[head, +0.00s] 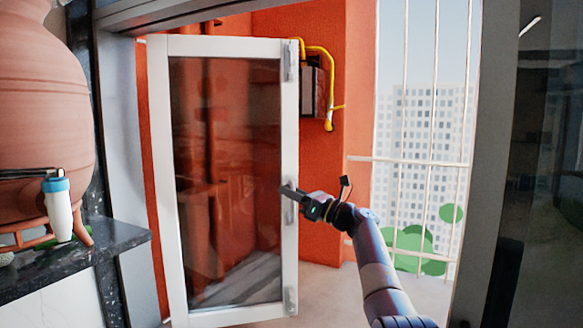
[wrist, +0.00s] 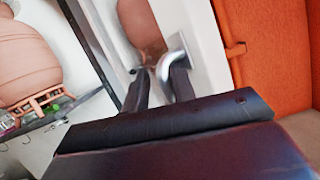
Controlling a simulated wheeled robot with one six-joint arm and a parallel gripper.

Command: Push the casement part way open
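The casement (head: 158,180) is a white-framed glass panel. It stands swung out at an angle in the opening, with orange wall behind it. A pale metal handle (head: 290,212) is on its right stile; the handle also shows in the wrist view (wrist: 178,50). My gripper (head: 290,190) is at this stile, beside the handle. In the wrist view its two dark fingers (wrist: 160,82) are apart, with the handle's lower end close to or between their tips. I cannot tell whether they touch it.
A yellow pipe (head: 328,75) runs on the orange wall. White grille bars (head: 402,120) stand at the right, beyond my arm.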

